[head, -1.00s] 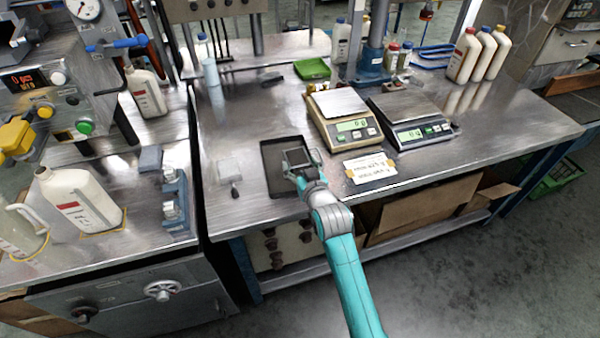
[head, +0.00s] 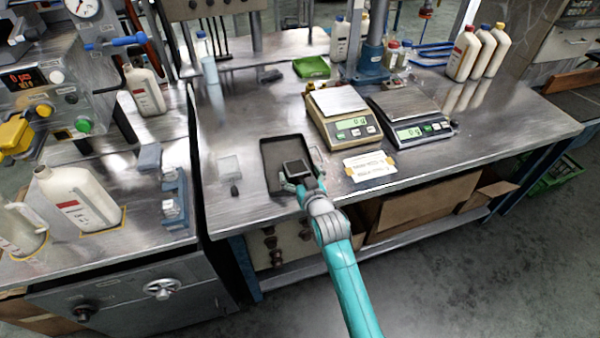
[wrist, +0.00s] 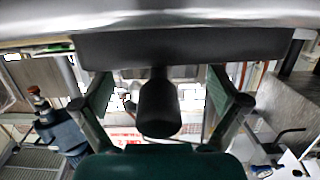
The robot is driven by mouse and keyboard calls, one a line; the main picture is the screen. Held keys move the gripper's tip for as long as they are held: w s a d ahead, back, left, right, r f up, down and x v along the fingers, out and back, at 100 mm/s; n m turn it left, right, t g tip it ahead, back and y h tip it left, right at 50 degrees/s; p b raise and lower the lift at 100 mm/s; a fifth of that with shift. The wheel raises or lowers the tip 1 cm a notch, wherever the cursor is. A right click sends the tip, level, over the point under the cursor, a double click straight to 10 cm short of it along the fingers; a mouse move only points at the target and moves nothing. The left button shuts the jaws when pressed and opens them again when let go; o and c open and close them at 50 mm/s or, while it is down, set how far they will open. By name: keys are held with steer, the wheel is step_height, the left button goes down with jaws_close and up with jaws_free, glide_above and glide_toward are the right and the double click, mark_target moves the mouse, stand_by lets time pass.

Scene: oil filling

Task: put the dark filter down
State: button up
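The dark filter (head: 296,167) shows in the head view as a small dark square with a paler edge, over the right part of the black tray (head: 266,160). My gripper (head: 301,180) is at the filter, at the tray's front right. In the wrist view a dark handle (wrist: 159,106) lies between the two fingers of my gripper (wrist: 161,88), with gaps visible on both sides. The fingers look open around it. A wide dark bar (wrist: 185,48) crosses behind the handle; whether it is filter or tray I cannot tell. Contact between filter and tray is hidden.
A clear filter (head: 229,165) with a dark handle lies left of the tray. Two scales (head: 345,128) (head: 418,132) stand behind and to the right. A paper label (head: 369,166) lies right of the tray. A green dish (head: 311,67) is farther back.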

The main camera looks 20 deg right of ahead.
steer(key=shift+r, duration=0.1)
steer(key=shift+s+r, duration=0.15)
steer(key=shift+s, duration=0.05)
steer(key=s+r, duration=0.2)
steer(key=s, duration=0.9)
steer(key=shift+s+r, duration=0.15)
steer(key=shift+s, duration=0.05)
steer(key=s+f, duration=0.3)
steer(key=s, duration=0.8)
steer(key=s+f, duration=0.3)
steer(key=s, duration=0.7)
steer(key=s+r, duration=0.3)
steer(key=s, duration=0.7)
steer(key=s+r+g, duration=0.1)
steer(key=s+r, duration=0.2)
steer(key=s, duration=0.8)
